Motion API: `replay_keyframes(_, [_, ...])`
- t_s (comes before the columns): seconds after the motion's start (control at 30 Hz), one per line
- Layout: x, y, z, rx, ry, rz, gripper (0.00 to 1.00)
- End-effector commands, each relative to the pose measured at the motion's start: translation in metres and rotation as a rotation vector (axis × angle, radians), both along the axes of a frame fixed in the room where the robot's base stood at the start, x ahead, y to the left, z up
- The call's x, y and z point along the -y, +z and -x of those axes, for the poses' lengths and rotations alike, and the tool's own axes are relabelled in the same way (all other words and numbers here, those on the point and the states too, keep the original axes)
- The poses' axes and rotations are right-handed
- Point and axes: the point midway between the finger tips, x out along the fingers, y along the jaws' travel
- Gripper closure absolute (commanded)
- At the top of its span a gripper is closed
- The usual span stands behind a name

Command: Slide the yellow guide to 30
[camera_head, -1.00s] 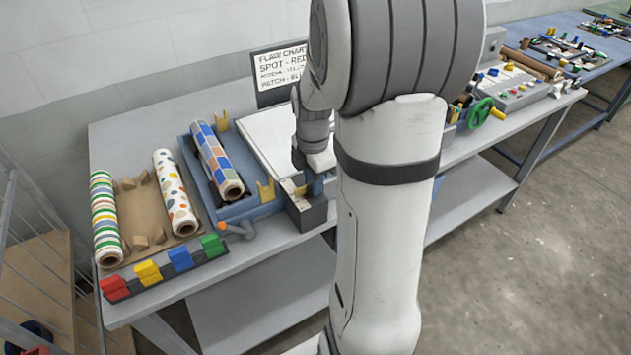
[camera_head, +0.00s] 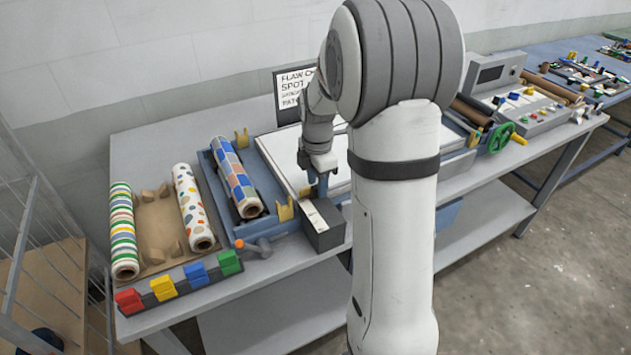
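Two small yellow pieces show on the blue tray: one at the back edge (camera_head: 242,138) and one at the front edge (camera_head: 285,209). I cannot tell whether either is the yellow guide, and no scale or number 30 is readable. The front yellow piece is just left of and nearer than my gripper.
A patterned roll (camera_head: 236,178) lies in the blue tray, with an orange-tipped lever (camera_head: 256,246) at its front. Two more rolls and a row of coloured blocks (camera_head: 180,282) are left. A sign (camera_head: 296,92) stands behind.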

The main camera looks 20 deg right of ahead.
Motion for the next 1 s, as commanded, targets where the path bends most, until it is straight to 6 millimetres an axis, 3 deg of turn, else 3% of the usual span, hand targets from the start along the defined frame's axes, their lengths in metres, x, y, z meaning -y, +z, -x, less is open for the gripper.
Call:
replay_keyframes(0.27, [-0.001, 0.004, 0.000, 0.000, 0.002, 0.000, 0.60])
replay_keyframes(0.7, [-0.001, 0.069, -0.001, 0.002, 0.002, 0.001, 0.60])
replay_keyframes(1.0, [-0.001, 0.078, 0.000, -0.001, 0.002, 0.000, 0.60])
